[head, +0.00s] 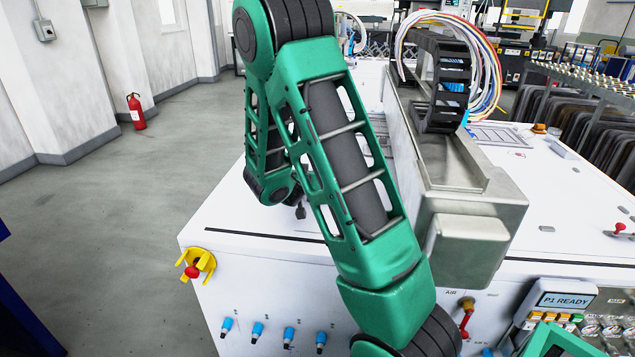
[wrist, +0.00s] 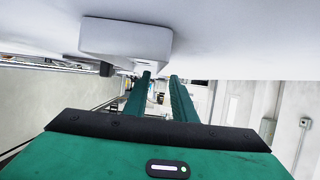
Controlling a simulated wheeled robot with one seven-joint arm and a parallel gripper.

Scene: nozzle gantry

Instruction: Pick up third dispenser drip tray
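No drip tray can be made out for certain in either view, and I cannot tell which would be the third. In the wrist view my gripper (wrist: 160,78) has its two green fingers apart, with nothing visible between them. A pale grey rounded block (wrist: 125,38) sits against the white surface above the fingers in that picture, a little left of the tips. I cannot tell whether it is a tray or part of the machine. In the head view my green arm reaches over the white machine top (head: 270,220) and hides its middle; my gripper is not clearly visible there.
A metal gantry beam (head: 455,190) with a black cable chain (head: 440,85) stands right of my arm. Yellow-and-red switch (head: 198,265) and blue fittings (head: 257,332) line the machine's front. A control panel (head: 565,300) is at lower right.

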